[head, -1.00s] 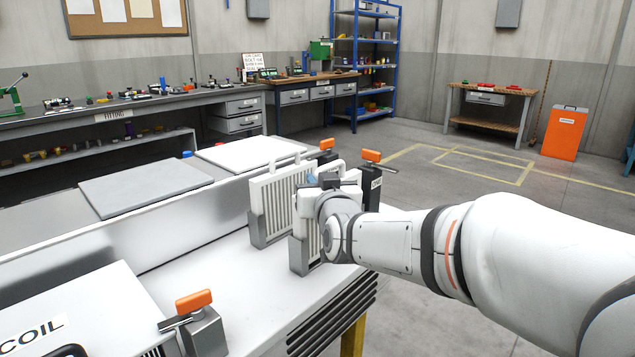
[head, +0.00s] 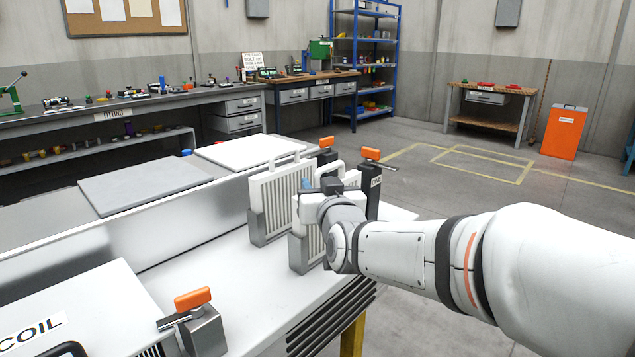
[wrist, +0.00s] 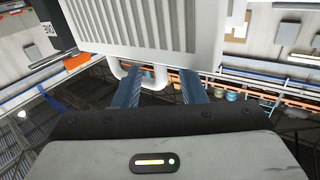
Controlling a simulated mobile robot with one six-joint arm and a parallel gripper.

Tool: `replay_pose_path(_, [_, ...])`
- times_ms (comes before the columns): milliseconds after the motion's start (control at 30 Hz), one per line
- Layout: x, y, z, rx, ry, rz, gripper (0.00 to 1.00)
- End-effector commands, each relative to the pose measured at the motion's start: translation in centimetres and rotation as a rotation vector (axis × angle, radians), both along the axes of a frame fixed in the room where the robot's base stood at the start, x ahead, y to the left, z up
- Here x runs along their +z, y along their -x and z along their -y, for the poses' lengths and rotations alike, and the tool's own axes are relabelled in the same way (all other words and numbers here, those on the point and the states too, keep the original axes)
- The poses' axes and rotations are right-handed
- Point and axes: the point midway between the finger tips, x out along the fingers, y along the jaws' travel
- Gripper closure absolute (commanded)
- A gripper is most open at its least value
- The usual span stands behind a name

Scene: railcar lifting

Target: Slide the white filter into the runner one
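Two white slatted filters with loop handles stand upright side by side on the white unit in the head view. The left filter (head: 283,198) sits between grey upright channels (head: 256,229). The right filter (head: 313,243) stands by another grey channel (head: 298,254) and is partly hidden by my arm. My gripper (head: 318,187) is at the top of the right filter. In the wrist view, the blue fingers of my gripper (wrist: 160,78) are apart, beside a white filter (wrist: 150,25) and its handle (wrist: 155,82). I see no clear grip.
Dark posts with orange knobs (head: 371,153) stand just behind my gripper. A grey block with an orange handle (head: 194,300) and a panel marked COIL (head: 75,315) are at front left. Grey and white flat panels (head: 140,183) lie behind the unit's raised edge.

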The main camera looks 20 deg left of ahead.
Motion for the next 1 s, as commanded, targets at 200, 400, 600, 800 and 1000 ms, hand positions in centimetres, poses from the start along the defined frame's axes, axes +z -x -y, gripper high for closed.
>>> replay_pose_path(200, [0.2, 3.2, 2.0, 0.000, -0.002, 0.001, 0.63])
replay_pose_path(400, [0.1, 4.7, 2.9, 0.000, -0.001, 0.001, 0.63])
replay_pose_path(600, [0.0, 4.8, 3.1, 0.000, -0.001, 0.001, 0.63])
replay_pose_path(800, [0.2, 4.7, 3.3, -0.004, 0.004, -0.007, 0.63])
replay_pose_path(1000, [1.6, 4.1, 8.1, -0.051, 0.095, -0.154, 0.63])
